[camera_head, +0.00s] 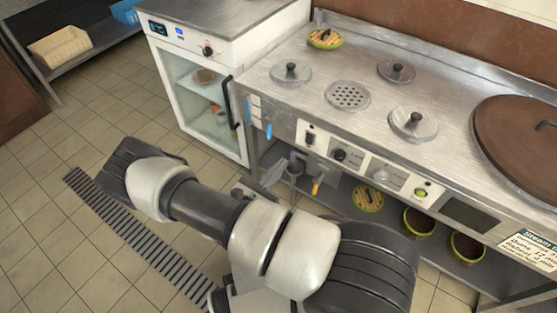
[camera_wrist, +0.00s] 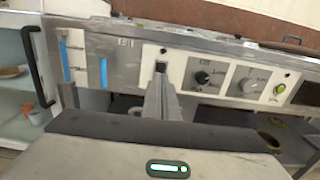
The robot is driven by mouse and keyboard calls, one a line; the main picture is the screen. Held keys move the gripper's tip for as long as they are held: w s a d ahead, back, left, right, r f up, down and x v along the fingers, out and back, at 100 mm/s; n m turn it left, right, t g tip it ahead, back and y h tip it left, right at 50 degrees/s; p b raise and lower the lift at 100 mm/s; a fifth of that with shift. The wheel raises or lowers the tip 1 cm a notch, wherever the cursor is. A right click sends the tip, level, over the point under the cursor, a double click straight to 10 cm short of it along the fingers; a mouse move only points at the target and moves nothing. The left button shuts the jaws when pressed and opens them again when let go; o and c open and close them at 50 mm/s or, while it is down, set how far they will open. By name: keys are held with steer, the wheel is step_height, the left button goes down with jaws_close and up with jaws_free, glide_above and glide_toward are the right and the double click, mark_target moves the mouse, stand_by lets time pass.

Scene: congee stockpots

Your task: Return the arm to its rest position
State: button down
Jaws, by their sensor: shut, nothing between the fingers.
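My gripper (camera_wrist: 161,80) shows in the wrist view with its fingers together and nothing between them. It points toward the cooker's front panel (camera_wrist: 137,62), near a small black switch. I cannot tell from this view whether the fingertips touch the panel. In the head view my arm (camera_head: 285,250) reaches from the lower right toward the left, bent over the tiled floor.
The steel cooker (camera_head: 300,95) with several lids fills the right. A large brown lid (camera_head: 510,125) lies at its right end. A glass-door cabinet (camera_head: 200,85) stands left of it. Bowls (camera_head: 420,220) sit on the lower shelf. The floor (camera_head: 50,230) at left is clear.

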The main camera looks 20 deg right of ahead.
steer(key=shift+r, duration=0.1)
steer(key=s+d+r+m+g+y, duration=0.1)
steer(key=s+r+m+g+y, duration=0.15)
steer(key=r+m+g, duration=0.5)
steer(key=s+d+r+m+g+y, duration=0.15)
steer(key=s+r+m+g, duration=0.3)
steer(key=r+m, duration=0.5)
steer(key=s+a+r+m+t+y, duration=0.3)
steer(key=s+r+m+y, duration=0.15)
steer(key=r, duration=0.65)
steer(key=s+a+r+m+t+y, duration=0.35)
steer(key=s+r+y, duration=0.25)
steer(key=r, duration=0.4)
step_height(320, 180, up, 21)
steer(key=p, duration=2)
steer(key=shift+m+p, duration=0.3)
steer(key=shift+p, duration=0.1)
steer(key=shift+w, duration=0.1)
